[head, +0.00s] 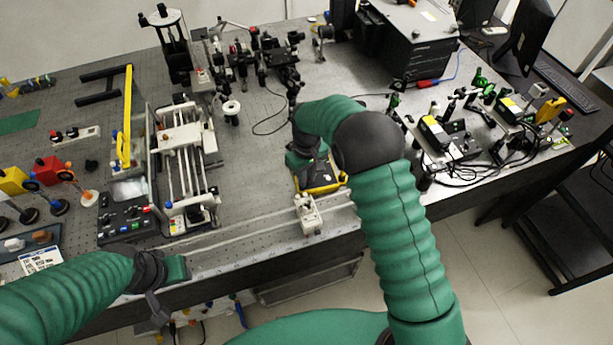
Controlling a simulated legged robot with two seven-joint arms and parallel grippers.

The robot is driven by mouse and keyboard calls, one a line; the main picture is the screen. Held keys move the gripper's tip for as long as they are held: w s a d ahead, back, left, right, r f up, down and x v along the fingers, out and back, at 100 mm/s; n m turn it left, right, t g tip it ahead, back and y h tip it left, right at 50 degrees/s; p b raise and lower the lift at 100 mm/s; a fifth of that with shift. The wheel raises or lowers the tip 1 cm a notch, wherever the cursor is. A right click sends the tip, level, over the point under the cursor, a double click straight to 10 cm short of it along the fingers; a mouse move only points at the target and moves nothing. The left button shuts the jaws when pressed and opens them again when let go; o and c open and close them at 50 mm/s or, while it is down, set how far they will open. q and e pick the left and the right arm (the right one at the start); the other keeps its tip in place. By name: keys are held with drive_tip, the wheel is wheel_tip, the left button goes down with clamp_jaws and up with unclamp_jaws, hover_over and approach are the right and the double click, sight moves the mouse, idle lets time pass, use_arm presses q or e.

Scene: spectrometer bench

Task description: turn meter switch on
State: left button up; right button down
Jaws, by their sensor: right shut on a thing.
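A yellow-edged meter (324,189) lies near the front edge of the bench, right of centre. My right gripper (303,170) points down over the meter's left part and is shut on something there. The gripper and forearm cover most of the meter's face, so its switch is hidden and I cannot see its position. My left gripper (157,308) hangs at the front edge of the bench at lower left, well away from the meter. Its fingers are small and dark, and I cannot tell whether they are open.
A small white device (308,214) stands just in front of the meter. A rail apparatus (185,150) stands to the left, with a control box (125,221) by it. Optics (450,135) and cables crowd the right side. The bench left of the meter is fairly clear.

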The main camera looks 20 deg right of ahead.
sight(308, 179)
drive_tip(key=shift+d, duration=0.1)
drive_tip(key=c, duration=1.3)
unclamp_jaws()
drive_tip(key=shift+d, duration=0.1)
drive_tip(key=shift+c, duration=0.2)
drive_tip(key=shift+r, duration=0.4)
wheel_tip(308, 179, up, 16)
drive_tip(key=b, duration=0.1)
drive_tip(key=shift+b, duration=0.35)
drive_tip(key=shift+f, duration=0.1)
